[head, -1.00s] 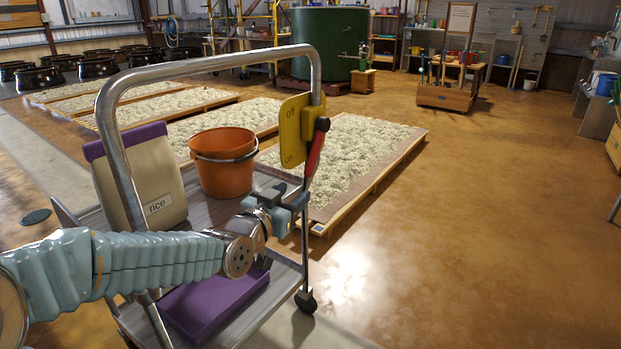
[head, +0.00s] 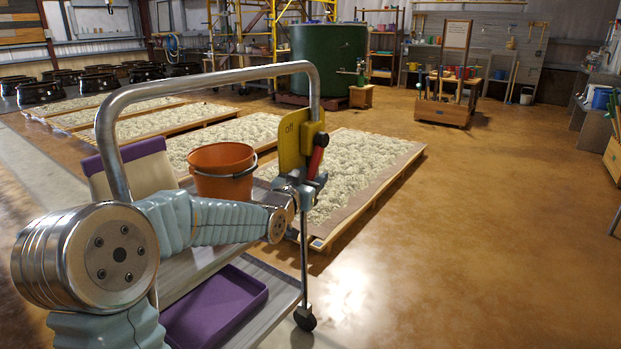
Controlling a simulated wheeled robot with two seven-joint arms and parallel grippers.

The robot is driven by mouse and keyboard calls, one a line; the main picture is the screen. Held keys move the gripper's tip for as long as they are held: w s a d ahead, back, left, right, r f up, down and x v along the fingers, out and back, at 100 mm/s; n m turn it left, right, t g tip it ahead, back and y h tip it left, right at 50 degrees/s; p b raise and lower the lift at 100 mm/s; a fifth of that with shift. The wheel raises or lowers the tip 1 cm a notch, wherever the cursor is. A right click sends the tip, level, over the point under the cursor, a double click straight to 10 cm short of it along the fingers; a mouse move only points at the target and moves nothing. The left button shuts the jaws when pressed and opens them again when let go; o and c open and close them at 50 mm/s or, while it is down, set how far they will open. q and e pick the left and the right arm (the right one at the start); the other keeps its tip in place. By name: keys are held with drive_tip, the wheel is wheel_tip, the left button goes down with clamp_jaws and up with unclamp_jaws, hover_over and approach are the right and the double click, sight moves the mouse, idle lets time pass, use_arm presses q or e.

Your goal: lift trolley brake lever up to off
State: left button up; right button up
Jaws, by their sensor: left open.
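The trolley (head: 308,110) has a bent steel tube handle, with a yellow brake plate (head: 290,138) on its right upright. The plate reads "off" at its top; its lower part is hidden behind my gripper. The brake lever (head: 316,160), red with a black end at the top, points down along the plate's right side. My left gripper (head: 313,184) is open at the lever's lower end. The jaws overlap the lever in the picture; I cannot tell whether they touch it. My right gripper is not in view.
An orange bucket (head: 222,172) and a cream sack with a purple top stand on the trolley's upper shelf. A purple tray (head: 215,305) lies on the lower shelf. Pallets of pale material (head: 355,165) lie behind. The floor to the right (head: 480,240) is clear.

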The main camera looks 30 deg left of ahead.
use_arm(q)
clamp_jaws()
idle(0.4)
